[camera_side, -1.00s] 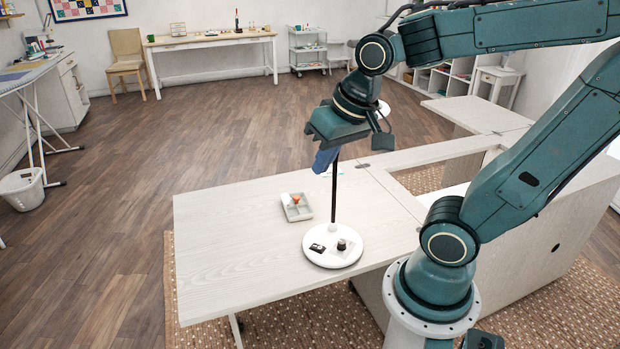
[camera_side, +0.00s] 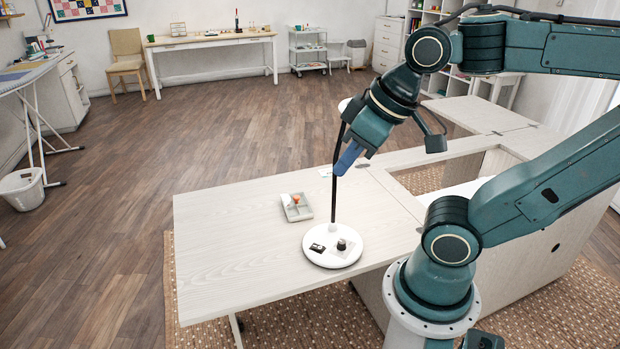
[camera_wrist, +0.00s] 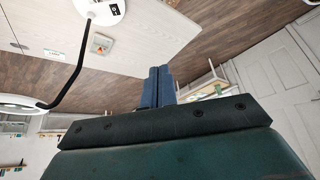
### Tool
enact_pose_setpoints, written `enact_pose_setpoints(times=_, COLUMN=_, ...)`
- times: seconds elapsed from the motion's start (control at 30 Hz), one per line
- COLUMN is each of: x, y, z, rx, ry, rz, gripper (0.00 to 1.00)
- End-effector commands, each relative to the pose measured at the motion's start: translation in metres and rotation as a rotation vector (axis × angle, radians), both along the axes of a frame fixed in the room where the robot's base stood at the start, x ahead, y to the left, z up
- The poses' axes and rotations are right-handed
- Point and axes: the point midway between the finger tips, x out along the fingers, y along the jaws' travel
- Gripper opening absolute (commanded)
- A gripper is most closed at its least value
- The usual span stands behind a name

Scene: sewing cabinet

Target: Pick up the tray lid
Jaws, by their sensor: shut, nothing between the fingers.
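My gripper (camera_side: 344,168) is shut and empty, its blue fingers angled down above the table. In the side view they overlap the dark lamp stem; whether they touch it I cannot tell. In the wrist view the gripper (camera_wrist: 159,70) shows both fingers pressed together. A small grey compartment tray (camera_side: 304,217) lies on the table, left of the lamp, with an orange item in it. The tray also shows in the wrist view (camera_wrist: 97,50). I cannot make out a separate lid for certain; a small pale flat piece (camera_side: 325,172) lies near the table's back edge.
A lamp with a round white base (camera_side: 315,257) and thin dark stem stands on the table (camera_side: 235,245). A black flat item and a dark round item rest on its base. The table's left part is clear. An open gap in the cabinet top lies to the right.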

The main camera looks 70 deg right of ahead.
Motion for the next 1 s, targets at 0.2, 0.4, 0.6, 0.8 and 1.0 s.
enact_pose_setpoints(times=0.2, x=0.000, y=0.000, z=0.000, rx=0.000, ry=0.000, rz=-0.001, gripper=0.00)
enact_pose_setpoints(times=0.4, x=0.000, y=0.000, z=0.000, rx=0.000, ry=0.000, rz=-0.001, gripper=0.31)
enact_pose_setpoints(times=0.6, x=0.000, y=0.000, z=0.000, rx=0.000, ry=0.000, rz=-0.001, gripper=0.44)
enact_pose_setpoints(times=0.8, x=0.001, y=0.000, z=0.000, rx=0.002, ry=0.001, rz=-0.006, gripper=0.44)
enact_pose_setpoints(times=1.0, x=0.012, y=-0.004, z=0.004, rx=0.018, ry=0.019, rz=-0.056, gripper=0.44)
